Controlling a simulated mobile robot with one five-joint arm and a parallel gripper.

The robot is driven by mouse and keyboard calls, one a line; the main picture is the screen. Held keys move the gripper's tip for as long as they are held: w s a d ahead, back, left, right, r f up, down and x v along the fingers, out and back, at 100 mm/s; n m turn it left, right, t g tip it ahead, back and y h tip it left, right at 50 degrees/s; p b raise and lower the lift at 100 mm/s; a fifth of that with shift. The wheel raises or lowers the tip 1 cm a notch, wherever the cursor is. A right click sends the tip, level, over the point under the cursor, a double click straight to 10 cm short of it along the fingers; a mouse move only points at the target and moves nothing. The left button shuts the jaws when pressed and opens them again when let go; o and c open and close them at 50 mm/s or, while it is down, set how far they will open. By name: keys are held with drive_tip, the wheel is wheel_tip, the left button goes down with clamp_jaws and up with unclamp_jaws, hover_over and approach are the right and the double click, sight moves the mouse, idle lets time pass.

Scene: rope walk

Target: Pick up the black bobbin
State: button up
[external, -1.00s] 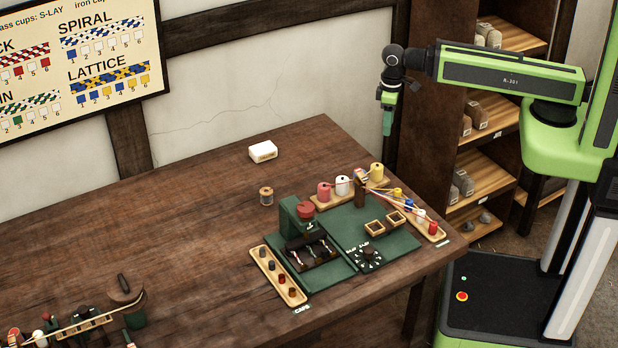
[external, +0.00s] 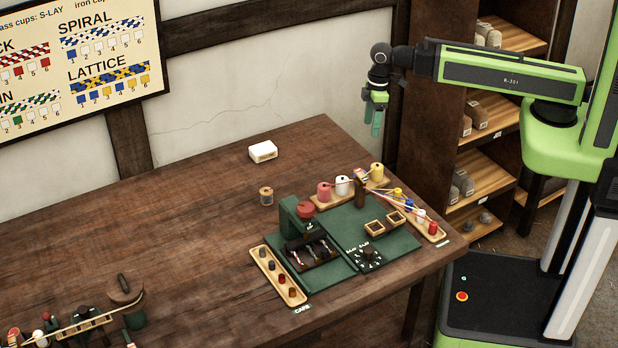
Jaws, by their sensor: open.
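My gripper (external: 375,120) hangs in the air beyond the table's back right edge, with its green fingers pointing down. It is open, with nothing seen between the fingers. I cannot pick out a black bobbin for certain. Small bobbins in blue, white, red and yellow stand on a wooden tray (external: 443,238) at the table's right, with threads running to a dark brown post (external: 360,193). A lone wooden spool (external: 266,196) stands left of the green board.
The green board (external: 345,225) carries a red-topped press (external: 300,215), square wooden cups and a black dial (external: 370,253). Large pink, white and yellow spools stand behind it. A white block (external: 263,151) lies at the back. More tools crowd the lower left. The table's middle left is clear.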

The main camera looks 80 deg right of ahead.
sight(265, 193)
drive_tip(key=w+a+r+n+t+y, duration=0.15)
drive_tip(key=w+a+n, duration=0.4)
drive_tip(key=w, duration=0.75)
drive_tip(key=w+a+n+y, duration=0.2)
drive_tip(key=w+a+n, duration=0.1)
drive_tip(key=w+a, duration=0.8)
drive_tip(key=shift+g, duration=0.25)
drive_tip(key=b+x, duration=0.8)
drive_tip(key=x, duration=0.1)
drive_tip(key=w+b+x, duration=0.1)
drive_tip(key=b+x, duration=0.3)
drive_tip(key=shift+w+a+r, duration=0.15)
drive_tip(key=shift+a, duration=0.45)
drive_tip(key=b+x, duration=0.4)
drive_tip(key=x, duration=0.1)
drive_tip(key=shift+a+b, duration=0.3)
drive_tip(key=shift+r, duration=0.1)
clamp_jaws()
